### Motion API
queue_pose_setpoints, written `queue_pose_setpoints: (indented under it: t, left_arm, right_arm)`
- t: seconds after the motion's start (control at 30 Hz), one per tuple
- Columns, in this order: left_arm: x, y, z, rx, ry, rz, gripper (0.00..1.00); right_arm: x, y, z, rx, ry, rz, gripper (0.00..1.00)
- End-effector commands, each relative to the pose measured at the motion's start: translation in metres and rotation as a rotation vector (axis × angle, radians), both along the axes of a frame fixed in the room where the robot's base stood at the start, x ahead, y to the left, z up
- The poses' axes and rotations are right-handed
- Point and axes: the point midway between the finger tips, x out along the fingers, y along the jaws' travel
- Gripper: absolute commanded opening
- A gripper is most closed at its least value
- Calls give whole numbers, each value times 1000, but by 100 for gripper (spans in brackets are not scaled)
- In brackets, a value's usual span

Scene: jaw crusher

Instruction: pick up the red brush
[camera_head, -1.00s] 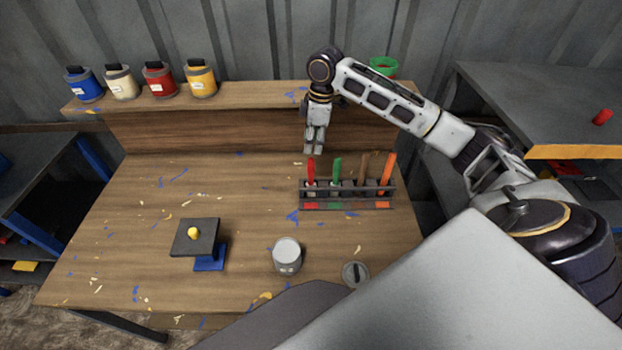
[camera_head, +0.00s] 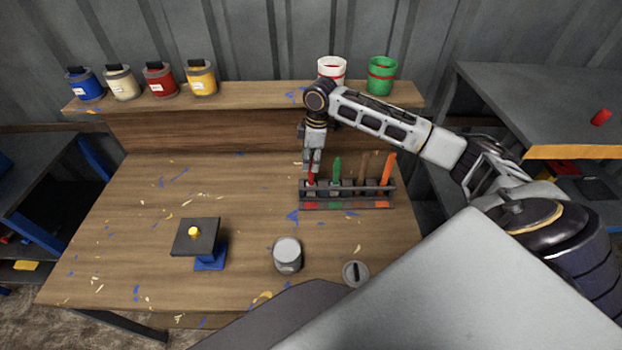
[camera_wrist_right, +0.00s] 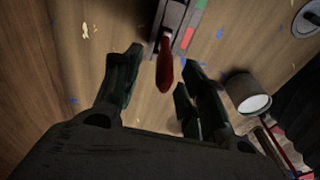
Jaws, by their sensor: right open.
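The red brush (camera_head: 311,178) stands upright in the leftmost slot of the dark brush rack (camera_head: 346,207) on the wooden workbench. My right gripper (camera_head: 312,168) is open and right at the top of its handle, partly hiding it. In the right wrist view the red handle (camera_wrist_right: 165,68) points toward the gripper (camera_wrist_right: 158,88) and shows between the two spread fingers, apart from both. The left gripper does not show.
Green (camera_head: 336,168), brown (camera_head: 362,170) and orange (camera_head: 387,172) handles stand in the same rack. A grey can (camera_head: 288,256) and a small black-topped stand (camera_head: 195,238) sit in front. Several paint cans line the back shelf (camera_head: 250,95).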

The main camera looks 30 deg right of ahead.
Motion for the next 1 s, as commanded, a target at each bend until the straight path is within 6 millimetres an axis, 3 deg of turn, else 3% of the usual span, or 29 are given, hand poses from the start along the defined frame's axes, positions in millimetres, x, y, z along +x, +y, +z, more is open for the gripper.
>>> queue_pose_setpoints:
  t: [0.17,0.6,1.0]
  left_arm:
    - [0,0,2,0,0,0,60]
    - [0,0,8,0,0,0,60]
    - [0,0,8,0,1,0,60]
  right_arm:
    - [-1,1,-6,1,1,0,42]
    - [-2,4,-48,0,0,0,42]
    - [-2,4,-52,-1,-1,0,42]
